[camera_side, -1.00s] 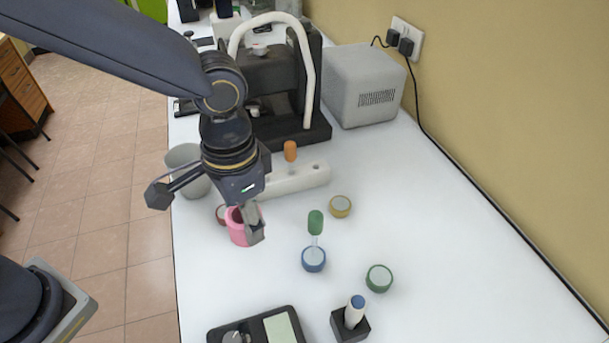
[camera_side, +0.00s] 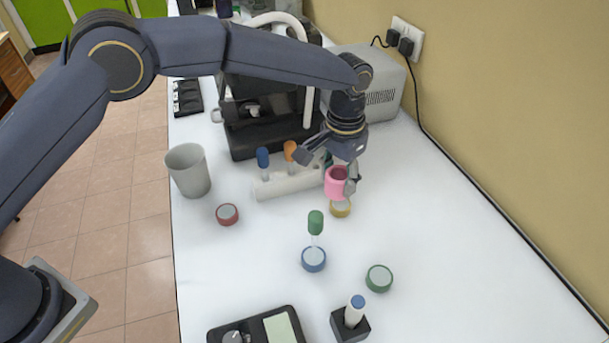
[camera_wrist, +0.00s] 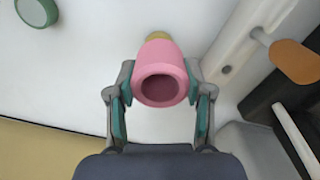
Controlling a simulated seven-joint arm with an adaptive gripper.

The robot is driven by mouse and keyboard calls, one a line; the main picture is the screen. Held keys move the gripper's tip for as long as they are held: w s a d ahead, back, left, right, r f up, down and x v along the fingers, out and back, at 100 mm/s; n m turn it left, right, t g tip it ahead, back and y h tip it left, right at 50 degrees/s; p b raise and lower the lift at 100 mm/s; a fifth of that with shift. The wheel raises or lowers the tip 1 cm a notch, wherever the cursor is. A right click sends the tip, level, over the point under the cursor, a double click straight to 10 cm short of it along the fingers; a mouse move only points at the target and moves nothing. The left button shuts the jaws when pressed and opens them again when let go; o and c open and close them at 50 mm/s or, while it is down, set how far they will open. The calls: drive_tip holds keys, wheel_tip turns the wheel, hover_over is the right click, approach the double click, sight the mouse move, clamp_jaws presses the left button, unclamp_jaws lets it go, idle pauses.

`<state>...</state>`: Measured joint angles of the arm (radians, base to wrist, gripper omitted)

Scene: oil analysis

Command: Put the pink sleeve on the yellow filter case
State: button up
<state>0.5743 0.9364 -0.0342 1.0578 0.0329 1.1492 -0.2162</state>
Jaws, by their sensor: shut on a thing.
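The pink sleeve (camera_side: 336,184) is an open, hollow ring held upright between the fingers of my gripper (camera_side: 343,181). In the wrist view, my gripper (camera_wrist: 160,98) is shut on the pink sleeve (camera_wrist: 160,65), one finger on each side. The yellow filter case (camera_side: 341,210) is a low round disc on the white table, right below the sleeve. In the wrist view, only a bit of the yellow case (camera_wrist: 157,36) shows past the sleeve's far edge. The sleeve hides part of the case, so I cannot tell whether they touch.
A red case (camera_side: 227,214), a blue case (camera_side: 313,259) with a green-topped dropper (camera_side: 315,223), and a green case (camera_side: 379,278) stand nearby. A white rack (camera_side: 275,187) with orange and blue tops is close on the left. A grey cup (camera_side: 188,170) stands farther left.

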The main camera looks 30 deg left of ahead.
sight(342, 190)
drive_tip(key=shift+w+d+f, duration=0.25)
drive_tip(key=shift+w+f, duration=0.2)
drive_tip(key=shift+f, duration=0.1)
drive_tip(key=shift+w+d+f, duration=0.1)
drive_tip(key=shift+w+f, duration=0.1)
drive_tip(key=shift+f, duration=1.55)
drive_tip(key=shift+f, duration=0.1)
drive_tip(key=shift+f, duration=0.1)
drive_tip(key=o, duration=0.7)
drive_tip(key=shift+o, duration=0.2)
